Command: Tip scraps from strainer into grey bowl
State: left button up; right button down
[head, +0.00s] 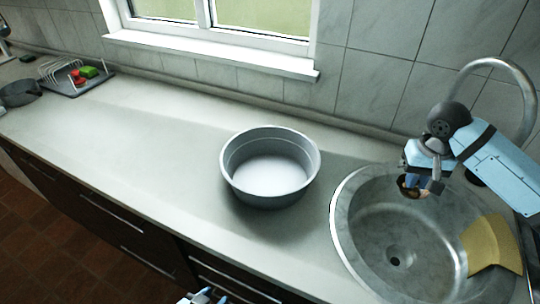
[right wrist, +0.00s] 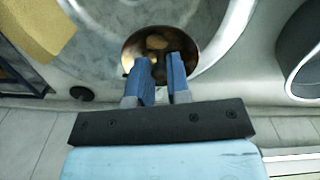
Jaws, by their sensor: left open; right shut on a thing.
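The grey bowl (head: 232,187) stands upright on the counter, left of the sink, and looks empty. My right gripper (head: 418,183) is above the sink's back part, to the right of the bowl. It is shut on the strainer (head: 407,191), a small brass-coloured cup mostly hidden by the gripper. In the right wrist view the strainer (right wrist: 132,48) lies at the tips of my right gripper's blue fingers (right wrist: 161,66). Brownish lumps show inside it, too small to make out. My left gripper (head: 205,296) is open at the bottom edge, in front of the counter, partly cut off.
The round metal sink (head: 350,235) holds a yellow cloth (head: 492,246) on its right side. A curved tap (head: 530,85) rises behind my right arm. A dark tray (head: 100,77) with a rack and red and green items is at the far left. The counter (head: 130,140) between is clear.

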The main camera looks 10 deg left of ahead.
aim_at(268, 168)
jog(key=j, duration=1.2)
jog(key=i+j, duration=0.15)
jog(key=j, duration=0.25)
jog(key=i+j, duration=0.15)
jog(key=j, duration=0.25)
